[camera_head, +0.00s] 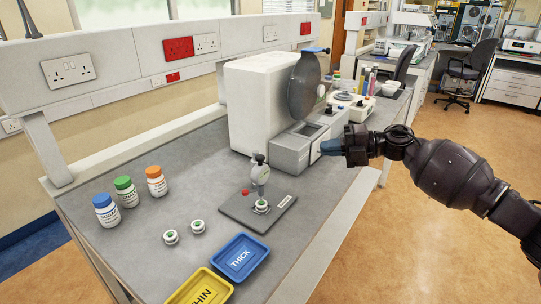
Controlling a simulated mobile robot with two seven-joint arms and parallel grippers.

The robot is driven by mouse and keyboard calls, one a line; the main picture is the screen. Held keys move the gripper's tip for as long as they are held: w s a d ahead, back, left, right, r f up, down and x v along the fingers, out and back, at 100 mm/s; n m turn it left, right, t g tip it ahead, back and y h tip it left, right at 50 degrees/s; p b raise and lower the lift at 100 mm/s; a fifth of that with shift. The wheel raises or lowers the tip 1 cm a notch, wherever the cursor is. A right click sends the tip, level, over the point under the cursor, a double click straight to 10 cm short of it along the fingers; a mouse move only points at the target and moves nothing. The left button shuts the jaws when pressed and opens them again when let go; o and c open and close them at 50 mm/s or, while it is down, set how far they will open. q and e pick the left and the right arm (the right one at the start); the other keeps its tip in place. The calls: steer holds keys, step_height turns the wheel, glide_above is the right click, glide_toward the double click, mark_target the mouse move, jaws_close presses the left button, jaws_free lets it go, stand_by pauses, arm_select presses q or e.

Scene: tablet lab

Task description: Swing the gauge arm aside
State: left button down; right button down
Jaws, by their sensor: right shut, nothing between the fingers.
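The gauge (259,172) stands on a dark flat base plate (235,208) in the middle of the bench. Its grey and white arm points down over a small round white holder with a green centre (261,207). My right gripper (325,147) is shut and empty. It is up and to the right of the gauge, clearly apart from it, and its fingertips are close to the front of the grey and white machine (252,100). I cannot tell whether they touch it. My left gripper is not in view.
Two more round holders (171,237) (198,226), a blue THICK tray (241,257) and a yellow THIN tray (203,291) lie at the front. Blue (106,210), green (126,191) and orange-capped (156,181) bottles stand left. The bench between bottles and gauge is clear.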

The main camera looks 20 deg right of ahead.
mark_target(256, 167)
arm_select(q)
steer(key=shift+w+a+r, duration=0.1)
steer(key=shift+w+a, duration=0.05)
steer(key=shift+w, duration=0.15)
arm_select(e)
steer(key=shift+s+a+f+g, duration=0.1)
steer(key=shift+s+a+g, duration=0.2)
steer(key=shift+s, duration=0.05)
